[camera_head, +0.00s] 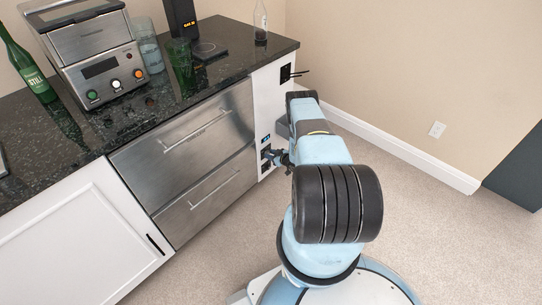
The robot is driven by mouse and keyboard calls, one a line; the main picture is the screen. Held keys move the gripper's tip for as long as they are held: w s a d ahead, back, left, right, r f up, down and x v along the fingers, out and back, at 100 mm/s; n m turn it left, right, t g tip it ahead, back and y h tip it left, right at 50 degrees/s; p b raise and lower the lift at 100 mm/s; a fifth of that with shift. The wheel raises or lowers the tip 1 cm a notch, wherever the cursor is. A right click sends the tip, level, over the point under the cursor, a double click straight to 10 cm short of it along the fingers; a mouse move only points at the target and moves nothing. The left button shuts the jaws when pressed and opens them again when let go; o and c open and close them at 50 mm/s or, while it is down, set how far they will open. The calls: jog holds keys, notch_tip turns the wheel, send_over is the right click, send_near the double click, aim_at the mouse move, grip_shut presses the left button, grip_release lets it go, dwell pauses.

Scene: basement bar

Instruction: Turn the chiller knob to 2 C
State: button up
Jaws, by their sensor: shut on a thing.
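The chiller's steel drawer front (190,140) is set under the dark counter. A narrow white panel (264,108) stands at its right, with a small blue display (265,138) and dark controls low on it. My gripper (272,156) reaches this panel from the right, just below the display. It is small in view and appears shut on the chiller knob, which the gripper and the panel's dark parts mostly hide. The knob's pointer and the display's reading are too small to read.
The black counter (100,130) holds a green bottle (27,68), a steel appliance with knobs (100,75), glasses and a clear bottle (260,22). A black fitting (286,73) juts from the panel's top. Carpet (420,230) is clear at right, up to the wall.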

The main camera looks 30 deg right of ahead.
jog(key=shift+f+m, duration=0.1)
jog(key=shift+m, duration=0.2)
dwell(0.4)
jog(key=o, duration=1)
jog(key=shift+o, duration=0.2)
jog(key=v, duration=1.3)
jog(key=shift+s+d, duration=0.25)
jog(key=shift+d, duration=0.1)
